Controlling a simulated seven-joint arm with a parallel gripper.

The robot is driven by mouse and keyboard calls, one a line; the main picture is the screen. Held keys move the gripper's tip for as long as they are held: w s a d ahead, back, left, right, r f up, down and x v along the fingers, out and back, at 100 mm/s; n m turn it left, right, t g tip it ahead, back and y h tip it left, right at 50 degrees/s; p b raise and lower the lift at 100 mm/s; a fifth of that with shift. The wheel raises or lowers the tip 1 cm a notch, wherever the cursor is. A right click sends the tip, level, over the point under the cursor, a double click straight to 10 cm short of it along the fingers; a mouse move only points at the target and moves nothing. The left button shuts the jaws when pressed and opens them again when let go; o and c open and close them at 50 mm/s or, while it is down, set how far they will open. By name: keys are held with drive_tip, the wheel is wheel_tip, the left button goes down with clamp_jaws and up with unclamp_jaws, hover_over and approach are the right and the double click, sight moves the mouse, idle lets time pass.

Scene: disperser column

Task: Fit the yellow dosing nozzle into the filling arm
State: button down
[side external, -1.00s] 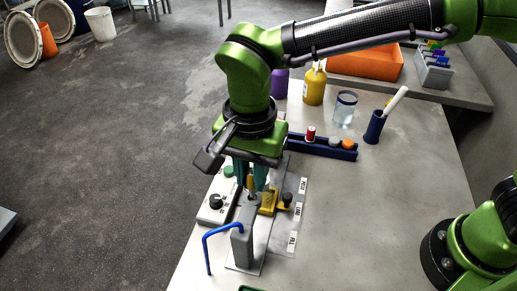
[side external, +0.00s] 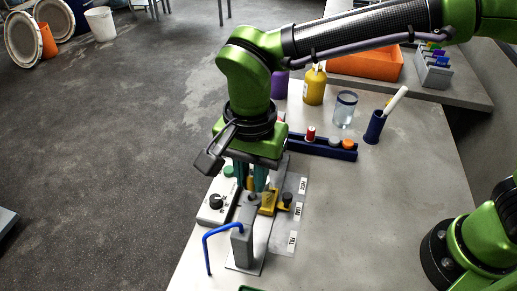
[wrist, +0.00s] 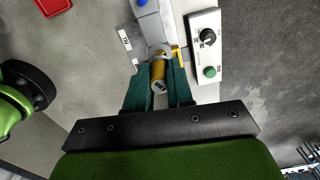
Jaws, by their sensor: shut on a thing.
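The yellow dosing nozzle (wrist: 159,76) is a short yellow cylinder with a dark-marked end facing the wrist camera. My gripper (wrist: 157,88) is shut on it, with a teal finger on each side. In the side external view my gripper (side external: 251,183) points down behind the filling arm, and its fingers largely hide the nozzle. The filling arm (side external: 242,243) is a grey block with a blue hose, reaching back towards my fingers. In the wrist view its grey end (wrist: 158,50) lies right at the nozzle's far end. I cannot tell whether the nozzle is seated in it.
A yellow part (side external: 268,202) with a black knob stands right of my fingers. A white control box (side external: 216,203) with a dial and green button is on the left. A blue rack (side external: 330,147) lies behind, with a bottle, jar and pen cup further back.

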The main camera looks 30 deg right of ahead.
drive_tip(key=shift+f, duration=1.5)
idle(0.4)
drive_tip(key=shift+c, duration=1.8)
unclamp_jaws()
drive_tip(key=shift+r, duration=3.55)
